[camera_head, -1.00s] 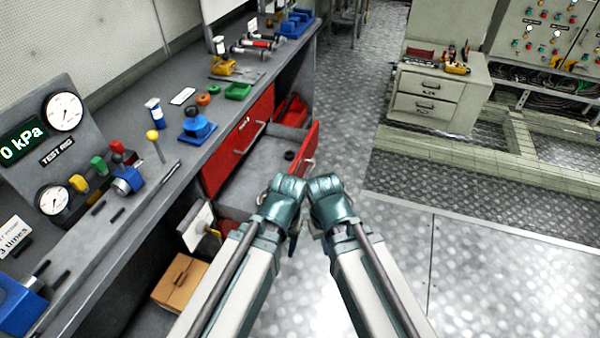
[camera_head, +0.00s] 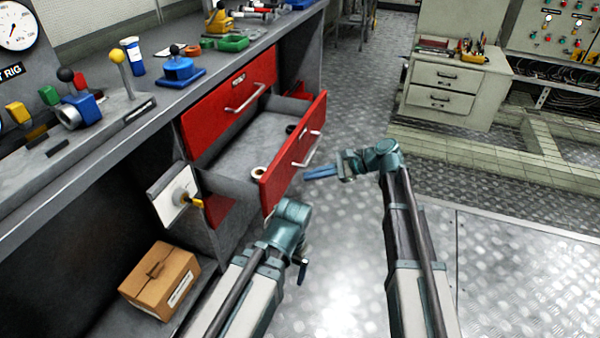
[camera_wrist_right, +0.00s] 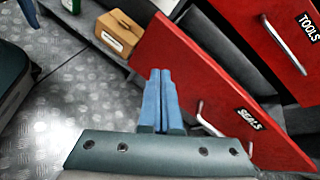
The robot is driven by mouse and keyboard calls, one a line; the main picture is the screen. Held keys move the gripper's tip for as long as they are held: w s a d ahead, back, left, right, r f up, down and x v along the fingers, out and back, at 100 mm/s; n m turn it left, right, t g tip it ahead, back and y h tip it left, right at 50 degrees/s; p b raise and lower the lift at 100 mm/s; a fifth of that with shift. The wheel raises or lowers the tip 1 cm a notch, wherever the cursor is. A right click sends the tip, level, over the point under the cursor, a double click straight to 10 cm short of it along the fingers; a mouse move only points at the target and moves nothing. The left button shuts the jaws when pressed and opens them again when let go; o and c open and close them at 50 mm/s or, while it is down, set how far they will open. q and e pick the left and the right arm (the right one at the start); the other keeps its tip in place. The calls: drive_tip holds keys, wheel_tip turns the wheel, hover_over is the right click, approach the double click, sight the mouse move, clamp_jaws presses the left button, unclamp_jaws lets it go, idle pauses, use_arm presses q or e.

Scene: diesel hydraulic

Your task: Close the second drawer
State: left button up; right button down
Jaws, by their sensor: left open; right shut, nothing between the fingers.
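The second drawer (camera_head: 279,184) is the lower red one under the workbench. It stands pulled out, with round items inside and a metal handle on its front. In the right wrist view its red front (camera_wrist_right: 190,70) carries a SEALS label. My right gripper (camera_head: 308,174) is shut and empty, its blue fingers pointing left close to the drawer front, beside the handle. In the right wrist view the right gripper (camera_wrist_right: 160,75) overlaps the drawer front; I cannot tell if it touches. My left gripper (camera_head: 302,272) is lower, near the drawer's near corner; its fingers are mostly hidden.
The upper red drawer (camera_head: 225,105), labelled TOOLS in the wrist view, is shut. A cardboard box (camera_head: 160,281) sits on the low shelf. A white panel with a yellow-handled valve (camera_head: 180,197) is left of the drawer. The metal floor to the right is clear.

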drive_tip(key=w+d+f+m+t+y+b, duration=0.2)
drive_tip(key=w+d+f+m+b, duration=0.15)
drive_tip(key=w+b, duration=0.2)
drive_tip(key=m+t+y+b, duration=0.2)
drive_tip(key=m+y+b, duration=0.1)
drive_tip(key=m+b, duration=0.1)
approach(291, 146)
use_arm(q)
wheel_tip(291, 146, down, 12)
use_arm(e)
drive_tip(key=x, duration=0.6)
drive_tip(key=shift+w+a, duration=0.1)
drive_tip(key=shift+a, duration=0.3)
